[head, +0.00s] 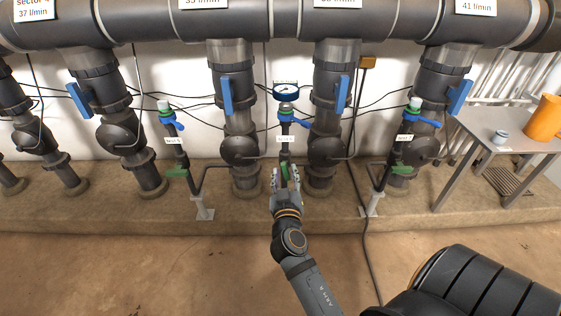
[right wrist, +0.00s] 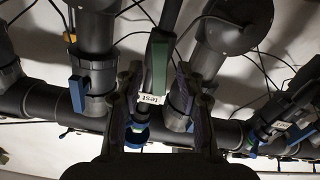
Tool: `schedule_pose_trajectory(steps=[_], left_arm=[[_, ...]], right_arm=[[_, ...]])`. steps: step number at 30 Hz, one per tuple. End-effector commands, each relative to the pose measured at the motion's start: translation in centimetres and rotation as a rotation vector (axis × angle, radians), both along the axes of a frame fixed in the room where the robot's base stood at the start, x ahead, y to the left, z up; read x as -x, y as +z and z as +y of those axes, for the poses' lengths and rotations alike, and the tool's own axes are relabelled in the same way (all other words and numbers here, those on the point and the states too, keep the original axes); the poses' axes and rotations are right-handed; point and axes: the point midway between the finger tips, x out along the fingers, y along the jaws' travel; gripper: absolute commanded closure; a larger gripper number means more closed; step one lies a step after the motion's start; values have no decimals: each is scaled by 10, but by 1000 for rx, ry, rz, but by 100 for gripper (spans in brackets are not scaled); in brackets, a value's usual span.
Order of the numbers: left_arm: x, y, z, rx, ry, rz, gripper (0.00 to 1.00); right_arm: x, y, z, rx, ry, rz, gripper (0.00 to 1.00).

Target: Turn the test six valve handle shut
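The test six valve's green handle (head: 285,170) is on the thin middle pipe, below a small white label (head: 286,139). My right gripper (head: 286,176) is in front of it and hides part of it. In the right wrist view the green handle (right wrist: 159,62) lies lengthwise along the dark pipe, beyond a label reading "test". The fingers of my right gripper (right wrist: 158,85) stand apart on both sides of the pipe, with gaps; I cannot tell how deep the handle lies between them. My left gripper is not in view.
Similar test pipes with green handles stand left (head: 176,173) and right (head: 402,170). Blue valve levers (head: 227,95) and thick grey pipes flank the middle pipe. A gauge (head: 286,91) is above it. A metal table (head: 500,135) with an orange jug (head: 543,118) stands right. The floor in front is open.

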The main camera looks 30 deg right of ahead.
Motion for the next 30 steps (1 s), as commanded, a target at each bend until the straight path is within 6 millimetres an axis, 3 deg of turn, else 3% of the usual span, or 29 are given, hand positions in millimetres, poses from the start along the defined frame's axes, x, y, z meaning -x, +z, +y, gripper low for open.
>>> schedule_pose_trajectory(steps=[10, 18, 30], left_arm=[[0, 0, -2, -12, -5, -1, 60], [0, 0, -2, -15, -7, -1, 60], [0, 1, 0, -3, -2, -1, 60]], right_arm=[[2, 0, -1, 0, -3, 0, 62], [2, 0, -1, 0, -3, 0, 99], [2, 0, 0, 28, -2, 18, 100]])
